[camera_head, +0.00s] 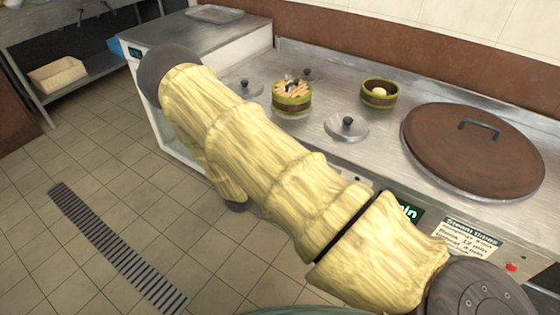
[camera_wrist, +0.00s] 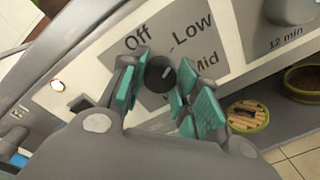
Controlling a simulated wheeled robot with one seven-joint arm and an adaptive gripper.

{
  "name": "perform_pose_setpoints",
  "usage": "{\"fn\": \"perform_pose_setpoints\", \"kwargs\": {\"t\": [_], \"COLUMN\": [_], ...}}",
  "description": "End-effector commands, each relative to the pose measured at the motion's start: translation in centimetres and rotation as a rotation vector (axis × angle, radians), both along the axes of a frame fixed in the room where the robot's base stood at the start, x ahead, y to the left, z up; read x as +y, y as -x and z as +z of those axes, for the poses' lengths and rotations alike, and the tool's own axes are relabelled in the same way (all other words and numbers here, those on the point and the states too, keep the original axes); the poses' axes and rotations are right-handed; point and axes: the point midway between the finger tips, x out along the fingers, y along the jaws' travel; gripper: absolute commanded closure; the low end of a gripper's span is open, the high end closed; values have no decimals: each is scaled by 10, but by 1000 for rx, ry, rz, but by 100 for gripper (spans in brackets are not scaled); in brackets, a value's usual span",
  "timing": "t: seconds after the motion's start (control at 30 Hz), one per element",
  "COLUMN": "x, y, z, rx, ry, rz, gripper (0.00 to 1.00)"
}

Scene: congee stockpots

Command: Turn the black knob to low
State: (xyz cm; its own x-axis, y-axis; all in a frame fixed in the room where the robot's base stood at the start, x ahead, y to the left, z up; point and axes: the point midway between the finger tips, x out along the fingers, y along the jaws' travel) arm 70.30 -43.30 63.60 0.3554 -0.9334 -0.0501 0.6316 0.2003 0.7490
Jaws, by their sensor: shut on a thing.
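The black knob (camera_wrist: 159,74) is on the grey control panel in the wrist view, with a short pale mark on its right side. The printed words Off, Low (camera_wrist: 193,27) and Mid stand around it, with Off to the upper left, Low to the upper right and Mid to the right. The mark points roughly to the right; I cannot tell exactly which word it meets. My gripper (camera_wrist: 157,92) is shut on the knob, its teal pads on either side. In the head view my arm hides the knob and my gripper.
A large brown lid (camera_head: 470,150) covers a pot at the right of the steel counter. A small metal lid (camera_head: 346,127), a steamer with sticks (camera_head: 292,97) and a steamer with a bun (camera_head: 379,94) stand behind my arm. A sign (camera_head: 468,236) is on the front.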

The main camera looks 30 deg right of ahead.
Motion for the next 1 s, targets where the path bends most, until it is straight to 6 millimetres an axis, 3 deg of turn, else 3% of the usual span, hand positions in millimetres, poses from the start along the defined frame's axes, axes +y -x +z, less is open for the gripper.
{"fn": "perform_pose_setpoints", "kwargs": {"t": [0.17, 0.2, 0.3, 0.7, 1.0], "x": [-1, -1, -1, 4, 47], "y": [1, 2, 1, 2, 18], "z": [-1, -1, -1, 0, 2], "rx": [2, 2, 0, -1, 0], "ry": [-1, -1, -1, -1, -2], "rz": [-3, -3, -2, 1, 1], "gripper": [92, 61, 46, 46, 46]}}
